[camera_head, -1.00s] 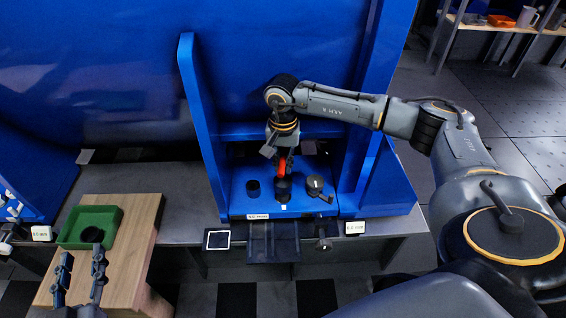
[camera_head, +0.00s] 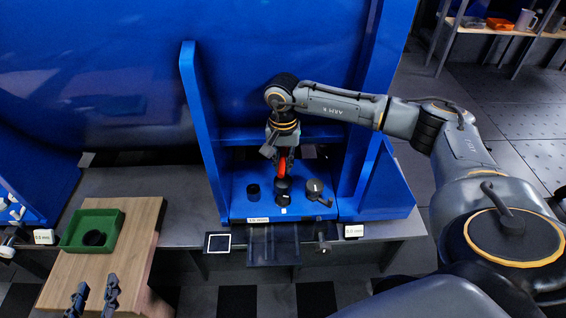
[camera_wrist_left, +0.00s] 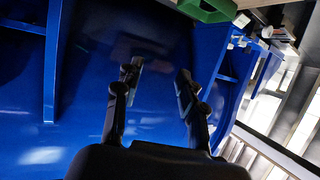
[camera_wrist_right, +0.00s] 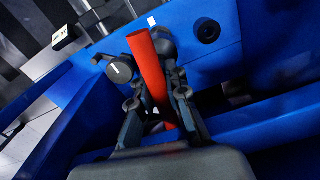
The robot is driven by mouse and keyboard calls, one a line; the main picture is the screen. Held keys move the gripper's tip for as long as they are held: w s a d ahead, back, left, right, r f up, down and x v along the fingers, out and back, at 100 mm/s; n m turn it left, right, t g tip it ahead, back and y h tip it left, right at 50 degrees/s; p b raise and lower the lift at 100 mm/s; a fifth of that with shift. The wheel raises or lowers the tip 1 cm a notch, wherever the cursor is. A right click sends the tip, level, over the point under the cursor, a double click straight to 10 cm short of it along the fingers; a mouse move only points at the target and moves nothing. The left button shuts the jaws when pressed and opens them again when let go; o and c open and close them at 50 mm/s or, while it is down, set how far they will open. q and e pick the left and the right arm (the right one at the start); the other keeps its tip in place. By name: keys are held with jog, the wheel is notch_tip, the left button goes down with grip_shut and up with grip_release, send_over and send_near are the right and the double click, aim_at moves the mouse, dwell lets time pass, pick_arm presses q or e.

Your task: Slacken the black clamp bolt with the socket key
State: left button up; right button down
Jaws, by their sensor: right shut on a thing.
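The socket key has a red handle (camera_head: 282,166) and points down into the blue bay; the red handle also shows in the right wrist view (camera_wrist_right: 148,65). My right gripper (camera_head: 284,155) is shut on this handle, with a finger on each side in the right wrist view (camera_wrist_right: 158,100). The key's lower end is over a dark round part (camera_head: 283,185) at the middle of the bay floor. I cannot make out the black clamp bolt itself or whether the key is seated on it. My left gripper (camera_head: 95,292) is open and empty, low at the left; its fingers are apart in the left wrist view (camera_wrist_left: 158,88).
A dark cylinder (camera_head: 253,191) stands left of the key, and a round part with a lever (camera_head: 315,187) stands right. Blue side walls (camera_head: 200,130) flank the bay.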

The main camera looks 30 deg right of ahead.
jog(key=shift+r+p, duration=0.3)
jog(key=shift+r, duration=0.2)
pick_arm(q)
jog(key=shift+s+a+f+g+y, duration=0.15)
jog(key=shift+s+a+f+g, duration=0.1)
jog(key=shift+s+f+g, duration=0.3)
jog(key=shift+s+a+f+g+y, duration=0.25)
jog(key=shift+s+f+g, duration=0.15)
jog(key=shift+f, duration=0.3)
jog(key=shift+s+a+f+g+y, duration=0.1)
jog(key=shift+s+a+f+g, duration=0.15)
jog(key=shift+s+f+g, duration=0.3)
pick_arm(e)
jog(key=shift+r, duration=0.3)
pick_arm(q)
jog(key=shift+d+f, duration=0.1)
